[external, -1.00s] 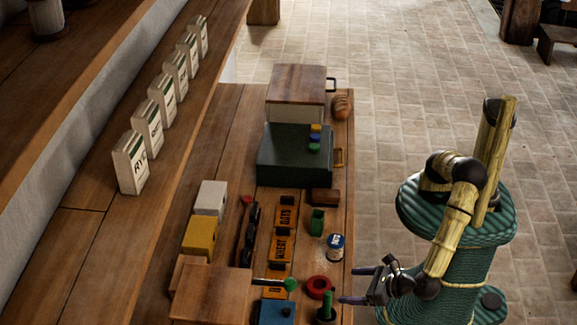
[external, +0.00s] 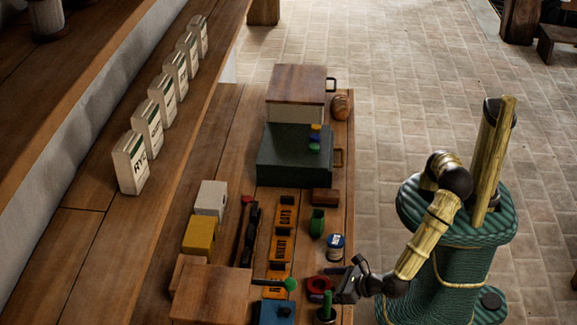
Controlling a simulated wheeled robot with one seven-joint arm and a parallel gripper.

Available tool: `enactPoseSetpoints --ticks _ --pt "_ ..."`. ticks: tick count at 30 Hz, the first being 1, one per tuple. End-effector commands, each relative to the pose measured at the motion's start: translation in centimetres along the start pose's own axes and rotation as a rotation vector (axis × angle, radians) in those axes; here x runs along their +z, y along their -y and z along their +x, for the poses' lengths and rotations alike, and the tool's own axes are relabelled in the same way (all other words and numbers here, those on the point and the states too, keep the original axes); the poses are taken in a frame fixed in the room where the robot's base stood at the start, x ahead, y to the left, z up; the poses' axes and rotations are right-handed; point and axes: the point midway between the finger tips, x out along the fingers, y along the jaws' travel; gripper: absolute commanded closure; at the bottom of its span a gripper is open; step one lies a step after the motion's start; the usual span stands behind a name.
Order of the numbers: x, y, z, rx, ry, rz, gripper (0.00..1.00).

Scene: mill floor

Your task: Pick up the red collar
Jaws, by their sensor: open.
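The red collar (external: 311,286) is a ring lying on the wooden bench near its front right edge. My gripper (external: 331,283) is open, with its fingers reaching in over the bench from the right. The fingertips are at the collar's right side and partly cover it. I cannot tell whether they touch it or straddle its rim.
A green peg on a dark base (external: 326,308) stands just in front of the collar. A blue box (external: 276,313) with a green-knobbed lever is to the left. A blue-lidded jar (external: 335,246) and a green container (external: 317,223) stand behind. Orange labelled plates (external: 281,248) lie left.

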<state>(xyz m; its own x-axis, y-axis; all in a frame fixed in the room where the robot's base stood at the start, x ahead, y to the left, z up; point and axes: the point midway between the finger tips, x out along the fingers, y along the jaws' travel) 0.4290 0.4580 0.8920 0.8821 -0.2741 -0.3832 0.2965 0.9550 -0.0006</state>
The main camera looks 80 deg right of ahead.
Motion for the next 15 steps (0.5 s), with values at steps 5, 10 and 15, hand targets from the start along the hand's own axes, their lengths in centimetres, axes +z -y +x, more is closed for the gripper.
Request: enactPoseSetpoints --ticks 5,10,15 --pt "0.0 0.2 2.6 -0.002 0.002 0.000 0.11" --pt "-0.1 0.1 3.1 0.001 0.000 0.000 0.11" --pt "0.0 0.1 3.1 0.001 0.001 0.000 0.11"
